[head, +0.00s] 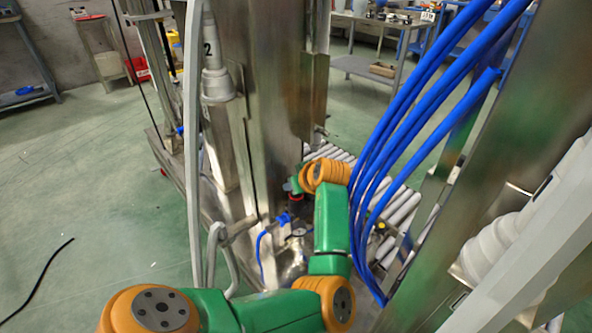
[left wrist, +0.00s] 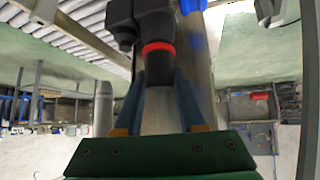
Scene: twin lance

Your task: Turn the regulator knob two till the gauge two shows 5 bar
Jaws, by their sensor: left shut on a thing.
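My left arm enters the head view from the bottom left, and its wrist reaches the steel column beside the blue hoses. My left gripper (left wrist: 160,82) is shut on a black regulator knob (left wrist: 158,72) in the left wrist view, one finger on each side of it. A red ring (left wrist: 158,47) sits at the knob's base, against a black regulator body (left wrist: 148,14). In the head view a small dark and red part of the regulator (head: 295,187) shows beside my wrist. I cannot make out a gauge face or needle in either view. My right gripper is not in view.
Thick blue hoses (head: 400,120) hang close to the right of my left wrist. A steel column (head: 275,90) stands behind it, next to a grey lance marked 2 (head: 215,85). A roller conveyor (head: 403,207) lies behind the hoses. Green floor (head: 90,170) is open at left.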

